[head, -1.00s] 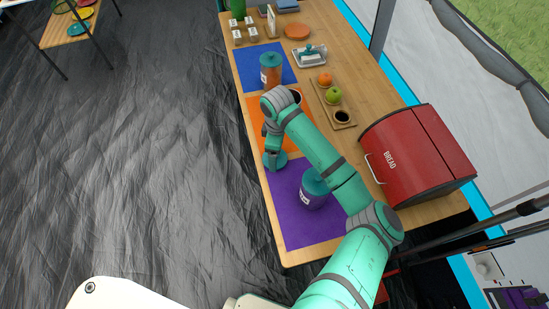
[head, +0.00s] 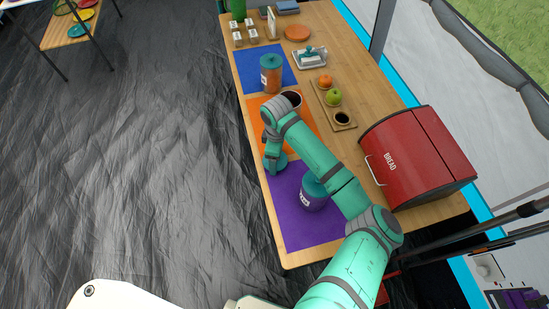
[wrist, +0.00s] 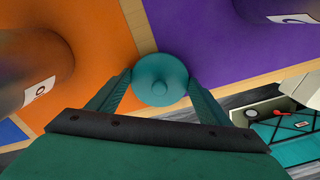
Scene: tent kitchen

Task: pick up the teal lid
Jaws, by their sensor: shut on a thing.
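The teal lid (wrist: 160,80) is a round disc with a small knob, held between the two fingers of my gripper (wrist: 160,85) in the wrist view. In the head view my gripper (head: 274,166) and the lid (head: 282,160) are at the table's left edge, around where the orange and purple mats meet. My gripper is shut on the lid. I cannot tell whether the lid touches the table. An open canister (head: 293,97) with a dark inside stands on the orange mat, partly hidden by my arm.
A teal-lidded canister (head: 271,78) stands on the blue mat, and another (head: 312,195) on the purple mat near my gripper. A red bread box (head: 415,155) stands at the right. A wooden tray (head: 341,120) holds an orange and a green apple. Open floor lies left.

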